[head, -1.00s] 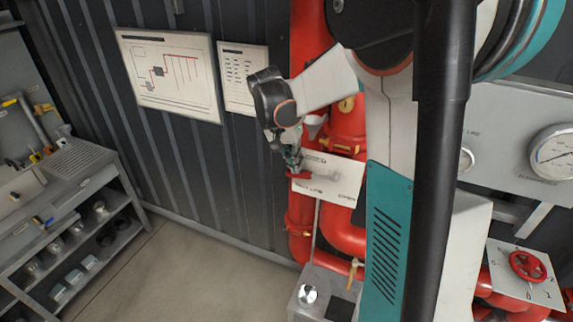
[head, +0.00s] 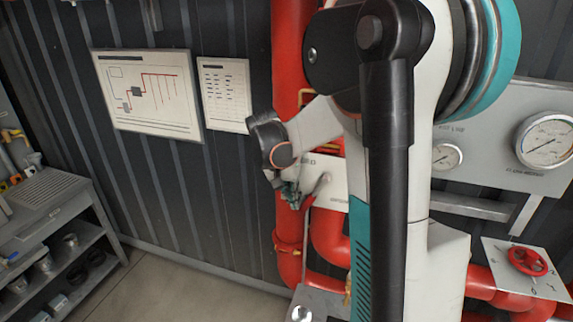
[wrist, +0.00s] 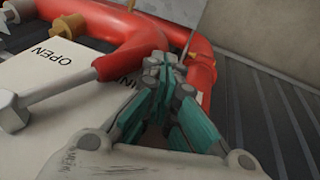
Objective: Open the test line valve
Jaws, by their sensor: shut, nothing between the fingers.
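The test line valve's lever has a grey shank (head: 321,188) and a red grip (head: 308,203). It slants down and left across a white label plate (head: 334,187) on the red pipework. My gripper (head: 291,200) is shut and empty, just left of the grip. In the wrist view its closed teal fingers (wrist: 165,68) are close to the grip's end; whether they touch cannot be told.
Red pipes (head: 330,238) run behind and below the plate. Gauges (head: 545,139) and a red handwheel (head: 528,261) are at right. A shelf unit (head: 45,215) stands at left, with wall charts (head: 150,95) above. Floor between shelf and pipes is clear.

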